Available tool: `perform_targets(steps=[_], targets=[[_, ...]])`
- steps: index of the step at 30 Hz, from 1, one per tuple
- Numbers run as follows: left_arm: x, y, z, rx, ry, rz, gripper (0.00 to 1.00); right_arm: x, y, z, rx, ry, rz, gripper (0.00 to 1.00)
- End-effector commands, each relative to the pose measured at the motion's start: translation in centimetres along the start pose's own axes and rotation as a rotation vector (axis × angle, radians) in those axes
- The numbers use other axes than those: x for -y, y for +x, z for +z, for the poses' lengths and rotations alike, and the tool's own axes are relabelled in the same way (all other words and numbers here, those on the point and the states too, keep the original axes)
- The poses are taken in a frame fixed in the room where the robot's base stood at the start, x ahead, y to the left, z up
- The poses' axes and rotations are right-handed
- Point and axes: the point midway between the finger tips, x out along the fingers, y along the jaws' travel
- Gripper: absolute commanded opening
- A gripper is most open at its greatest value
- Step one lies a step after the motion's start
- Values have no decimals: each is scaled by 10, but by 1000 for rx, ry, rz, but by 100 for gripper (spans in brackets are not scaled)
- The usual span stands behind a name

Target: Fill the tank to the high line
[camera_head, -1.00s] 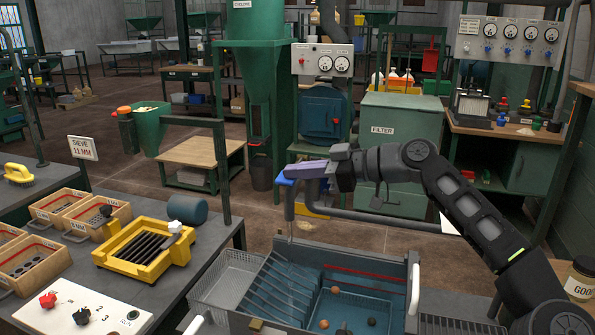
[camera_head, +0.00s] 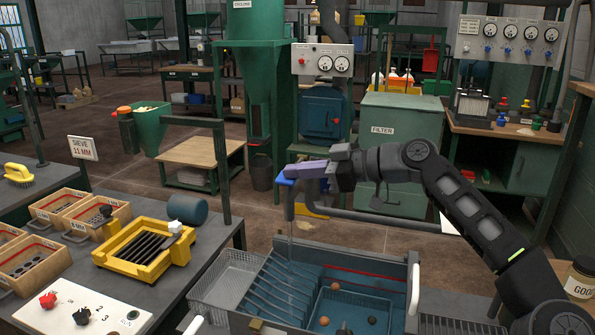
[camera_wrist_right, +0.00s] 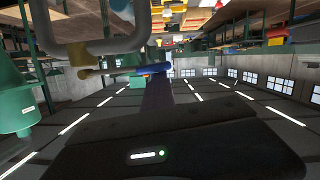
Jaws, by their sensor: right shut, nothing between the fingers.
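The tank (camera_head: 407,272) is a grey open box in the lower middle of the head view, blue inside. A red line (camera_head: 365,274) runs along its far inner wall. A tap spout (camera_head: 290,205) with a blue handle (camera_head: 284,182) stands above its back left. A thin clear stream (camera_head: 290,240) falls from the spout into the tank. I cannot tell the water level clearly. My right gripper (camera_head: 303,171) has purple fingers, shut and empty, at the tap's blue handle, which also shows in the right wrist view (camera_wrist_right: 152,70). My left gripper is out of view.
Slanted blue slats and several small balls (camera_head: 335,286) are in the tank. A wire basket (camera_head: 222,277) adjoins its left side. The left bench holds a yellow sieve frame (camera_head: 145,250), wooden boxes (camera_head: 36,262) and a white knob panel (camera_head: 85,310). A grey pipe passes behind the tap.

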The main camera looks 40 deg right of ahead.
Motion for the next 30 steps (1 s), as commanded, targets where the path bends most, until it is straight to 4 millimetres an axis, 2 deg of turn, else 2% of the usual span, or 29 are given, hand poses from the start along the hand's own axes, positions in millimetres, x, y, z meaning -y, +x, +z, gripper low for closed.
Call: perform_targets(steps=[1, 14, 17, 27, 30], targets=[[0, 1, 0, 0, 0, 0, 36, 1, 2, 8, 16, 3, -7, 0], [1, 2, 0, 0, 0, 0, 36, 1, -4, 8, 15, 3, -5, 0], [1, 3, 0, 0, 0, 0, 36, 0, -15, 9, 15, 4, -2, 0], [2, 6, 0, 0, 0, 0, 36, 0, -68, 3, 5, 1, 3, 0], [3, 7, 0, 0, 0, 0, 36, 1, -76, 1, 3, -1, 2, 0]])
